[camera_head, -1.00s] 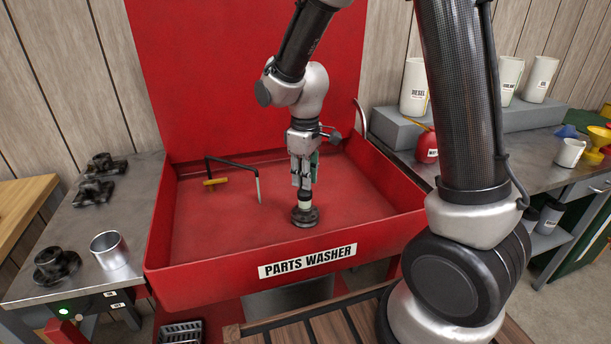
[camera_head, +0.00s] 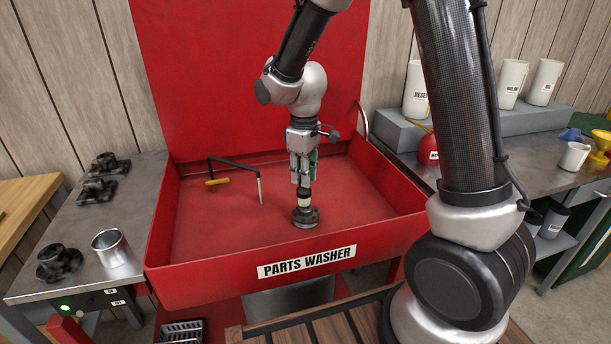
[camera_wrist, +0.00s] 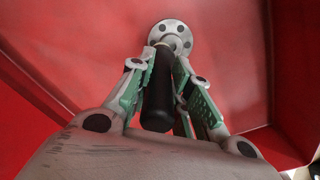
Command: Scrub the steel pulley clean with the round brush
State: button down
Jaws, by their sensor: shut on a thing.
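The steel pulley (camera_head: 305,218) is a grey flanged disc in the red parts washer basin. In the wrist view the pulley (camera_wrist: 183,37) shows pale grey with dark holes around its flange. My gripper (camera_head: 304,181) is above it, pointing down, and shut on the round brush (camera_head: 304,200). The brush's black handle (camera_wrist: 158,92) is between the green-padded fingers in the wrist view. The brush's lower end meets the top of the pulley; the bristles cannot be made out.
The parts washer (camera_head: 230,278) has raised walls and a tall red back panel. A bent black spout (camera_head: 235,163) is at the basin's left. A metal bench (camera_head: 130,225) at left holds dark flanged parts and a metal cup (camera_head: 111,248). The basin floor around the pulley is clear.

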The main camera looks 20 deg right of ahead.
jog(key=shift+w, duration=0.35)
jog(key=shift+r, duration=4)
